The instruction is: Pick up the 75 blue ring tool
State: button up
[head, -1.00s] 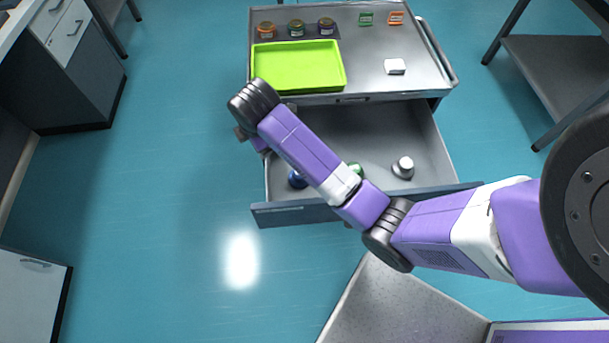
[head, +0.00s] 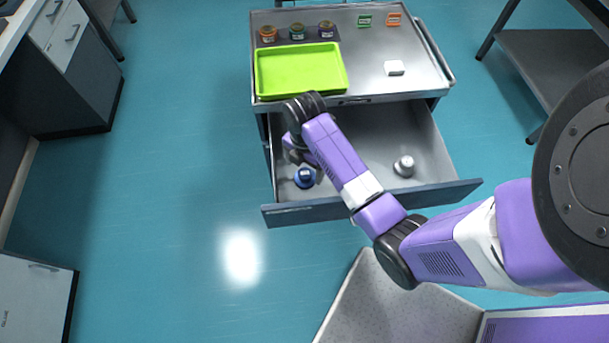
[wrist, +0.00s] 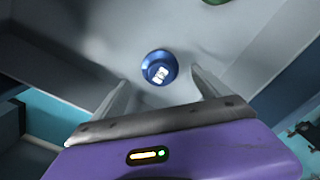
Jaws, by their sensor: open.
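The blue ring tool (head: 305,178) stands in the open drawer (head: 385,130), near its front left corner. In the wrist view the blue tool (wrist: 159,67) shows a dark blue round base and a pale marked top; the marking is too small to read. My gripper (wrist: 158,88) is open and empty, its two fingers on either side of the view with the tool just beyond and between their tips. They do not appear to touch it. In the head view my wrist hangs over the left part of the drawer and hides the gripper's fingers.
A silver-white tool (head: 404,166) stands in the drawer's right part. A green item (wrist: 214,1) shows at the wrist view's top edge. On the cart top (head: 375,85) are a lime tray (head: 300,70), several jars and a white block (head: 394,68). The drawer front (head: 370,203) is a raised edge.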

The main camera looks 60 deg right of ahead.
aim_at(305, 173)
jog(key=shift+f, duration=2.3)
jog(key=c, duration=1.5)
jog(key=shift+c, duration=0.2)
jog(key=shift+r, duration=0.1)
notch_tip(305, 173, up, 20)
jog(key=p, duration=0.6)
jog(key=shift+d, duration=0.1)
